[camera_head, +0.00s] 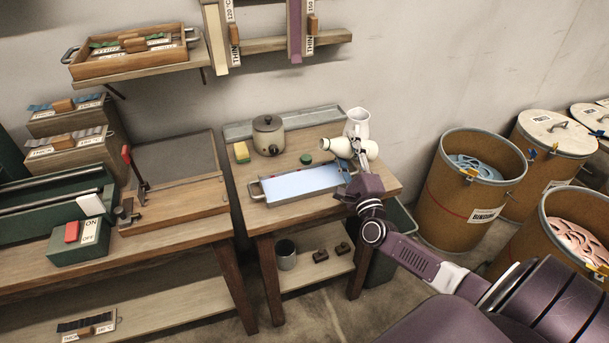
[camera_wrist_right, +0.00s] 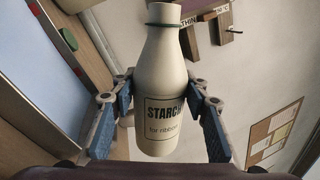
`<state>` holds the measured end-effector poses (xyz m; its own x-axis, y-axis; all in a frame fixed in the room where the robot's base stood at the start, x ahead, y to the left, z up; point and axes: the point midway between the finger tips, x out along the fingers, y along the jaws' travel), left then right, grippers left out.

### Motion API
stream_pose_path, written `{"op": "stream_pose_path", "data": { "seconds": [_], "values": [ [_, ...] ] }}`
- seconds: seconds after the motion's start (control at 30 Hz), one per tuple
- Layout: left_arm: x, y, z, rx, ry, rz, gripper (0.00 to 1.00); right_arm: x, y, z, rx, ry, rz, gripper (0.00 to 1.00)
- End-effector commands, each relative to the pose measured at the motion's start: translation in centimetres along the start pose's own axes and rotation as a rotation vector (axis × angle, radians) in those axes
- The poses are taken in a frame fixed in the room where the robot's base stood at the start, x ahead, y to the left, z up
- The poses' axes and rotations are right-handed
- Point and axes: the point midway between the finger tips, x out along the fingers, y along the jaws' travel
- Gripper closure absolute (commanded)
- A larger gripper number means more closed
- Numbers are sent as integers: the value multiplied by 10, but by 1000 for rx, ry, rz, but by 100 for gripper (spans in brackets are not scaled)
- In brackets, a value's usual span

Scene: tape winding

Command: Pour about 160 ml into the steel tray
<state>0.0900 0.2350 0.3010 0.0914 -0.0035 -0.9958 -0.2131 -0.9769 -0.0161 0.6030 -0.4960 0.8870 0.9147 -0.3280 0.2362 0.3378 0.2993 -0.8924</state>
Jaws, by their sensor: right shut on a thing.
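The steel tray (camera_head: 258,198) lies on the middle table, its inside a smooth pale blue; I cannot tell how deep any liquid in it is. My right gripper (camera_head: 357,150) is shut on a cream bottle (camera_head: 342,148), labelled STARCH in the right wrist view (camera_wrist_right: 160,120). The bottle lies about level, mouth end to the left, above the back right end of the tray. No stream shows from it. A green cap (camera_head: 306,159) lies on the table behind the tray. My left gripper is not in view.
A white jug (camera_head: 357,122) stands just behind the bottle. A lidded pot (camera_head: 268,135) and a yellow sponge-like block (camera_head: 241,152) stand at the table's back left. A metal cup (camera_head: 286,254) is on the lower shelf. Drums (camera_head: 458,190) stand to the right.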

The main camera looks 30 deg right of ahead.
Motion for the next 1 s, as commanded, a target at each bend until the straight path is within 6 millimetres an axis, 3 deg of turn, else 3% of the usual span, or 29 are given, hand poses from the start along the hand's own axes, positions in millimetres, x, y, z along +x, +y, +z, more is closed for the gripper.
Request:
{"op": "stream_pose_path", "data": {
  "seconds": [0.17,0.47,0.73,1.0],
  "values": [
    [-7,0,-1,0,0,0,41,1,-5,5,56,15,-2,92],
    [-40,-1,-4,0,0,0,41,8,-29,24,232,61,-3,92],
    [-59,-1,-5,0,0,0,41,9,-32,41,534,139,-3,92],
    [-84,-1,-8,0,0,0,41,11,-39,35,915,238,-1,92]
  ]
}}
